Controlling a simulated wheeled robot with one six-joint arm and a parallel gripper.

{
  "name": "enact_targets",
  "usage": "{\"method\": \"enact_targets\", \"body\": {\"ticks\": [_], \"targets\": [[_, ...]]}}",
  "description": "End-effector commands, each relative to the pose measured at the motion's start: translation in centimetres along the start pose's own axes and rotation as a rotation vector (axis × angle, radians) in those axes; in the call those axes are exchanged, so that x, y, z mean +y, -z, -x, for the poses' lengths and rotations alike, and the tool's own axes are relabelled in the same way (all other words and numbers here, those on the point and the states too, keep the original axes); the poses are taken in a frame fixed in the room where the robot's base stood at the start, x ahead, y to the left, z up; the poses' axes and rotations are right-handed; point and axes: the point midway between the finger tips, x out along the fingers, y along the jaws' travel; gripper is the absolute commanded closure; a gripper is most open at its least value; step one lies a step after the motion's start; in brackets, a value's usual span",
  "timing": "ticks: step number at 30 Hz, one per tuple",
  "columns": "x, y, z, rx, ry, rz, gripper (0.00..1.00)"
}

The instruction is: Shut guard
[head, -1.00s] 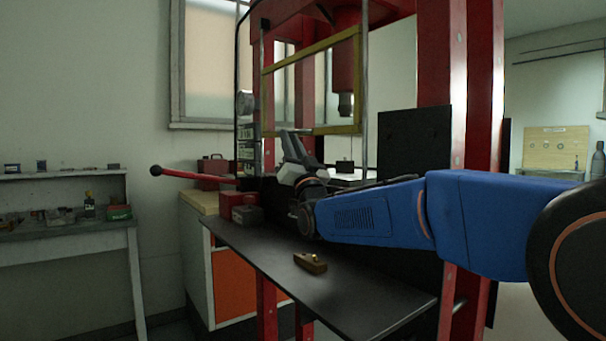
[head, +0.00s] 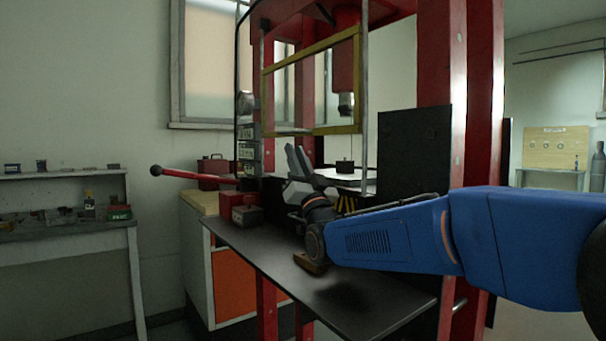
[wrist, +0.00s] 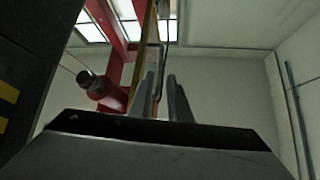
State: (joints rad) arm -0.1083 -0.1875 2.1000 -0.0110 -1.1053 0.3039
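The guard is a yellow-edged clear frame (head: 312,131) on upright rods at the front of the red press. It stands raised, with its lower bar above the press bed. My gripper (head: 297,160) points upward below that bar, apart from it in the head view. In the wrist view my gripper (wrist: 160,95) shows two grey fingers with a gap between them and nothing held. Beyond the fingers, the yellow guard edge (wrist: 143,55) and a thin grey bar like a handle (wrist: 158,60) rise above the gap.
The press ram (head: 345,103) hangs behind the guard. A black plate (head: 414,150) stands right of the bed. A dark shelf (head: 340,300) lies under my arm, with a small brown block (head: 308,263) partly hidden by my wrist. A red lever (head: 195,174) sticks out left.

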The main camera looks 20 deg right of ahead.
Motion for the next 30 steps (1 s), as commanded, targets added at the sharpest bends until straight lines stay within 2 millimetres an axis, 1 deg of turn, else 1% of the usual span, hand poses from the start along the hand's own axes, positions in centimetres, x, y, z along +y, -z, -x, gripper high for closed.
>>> {"method": "enact_targets", "body": {"ticks": [30], "targets": [[0.0, 0.0, 5.7, 0.0, 0.0, 0.0, 0.83]]}}
